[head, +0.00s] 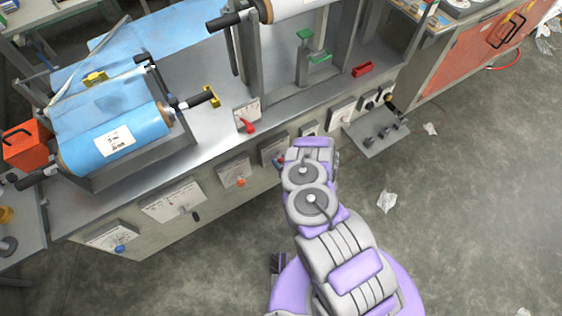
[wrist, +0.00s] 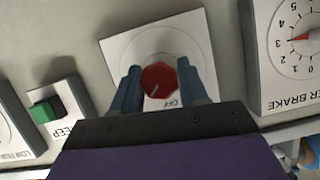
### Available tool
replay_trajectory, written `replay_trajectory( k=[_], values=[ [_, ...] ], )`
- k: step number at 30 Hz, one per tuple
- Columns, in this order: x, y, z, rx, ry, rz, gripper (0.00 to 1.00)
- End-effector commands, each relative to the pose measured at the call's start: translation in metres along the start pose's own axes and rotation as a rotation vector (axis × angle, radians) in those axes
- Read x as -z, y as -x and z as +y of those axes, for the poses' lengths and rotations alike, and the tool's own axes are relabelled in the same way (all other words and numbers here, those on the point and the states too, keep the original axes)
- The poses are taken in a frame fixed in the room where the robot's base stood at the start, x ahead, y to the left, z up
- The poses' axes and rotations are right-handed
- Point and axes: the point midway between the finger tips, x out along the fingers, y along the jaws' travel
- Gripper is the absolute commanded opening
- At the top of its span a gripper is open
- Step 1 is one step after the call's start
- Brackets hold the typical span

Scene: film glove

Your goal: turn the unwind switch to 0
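A red faceted knob (wrist: 159,79) with a pale pointer line sits on a white square plate (wrist: 118,48) in the wrist view. The line slants toward the lower left of that picture. Part of an upside-down label like "OFF" shows beside the right finger; the rest is covered, and I cannot read "unwind" or a 0. My gripper (wrist: 159,82) has one blue-grey finger on each side of the knob, with no clear gap between them and it. In the head view my arm reaches the front panel, and my gripper's fingers are hidden behind it.
A dial marked "BRAKE" (wrist: 301,50) is close on the right, and a green button (wrist: 45,109) on the left. In the head view, a blue film roll (head: 113,135) lies at left on the metal machine. A low shelf (head: 376,133) juts out right of my arm.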

Motion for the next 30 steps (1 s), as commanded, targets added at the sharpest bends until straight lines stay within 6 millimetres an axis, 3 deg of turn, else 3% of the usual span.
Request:
replay_trajectory(
  k=[9,20,30],
  values=[
    [0.0001,0.0,0.0003,-0.001,0.0,0.0,0.13],
    [0.0014,0.0005,-0.0014,-0.029,0.071,0.0,0.12],
    [0.0005,-0.0001,-0.0026,-0.128,0.31,0.003,0.12]
  ],
)
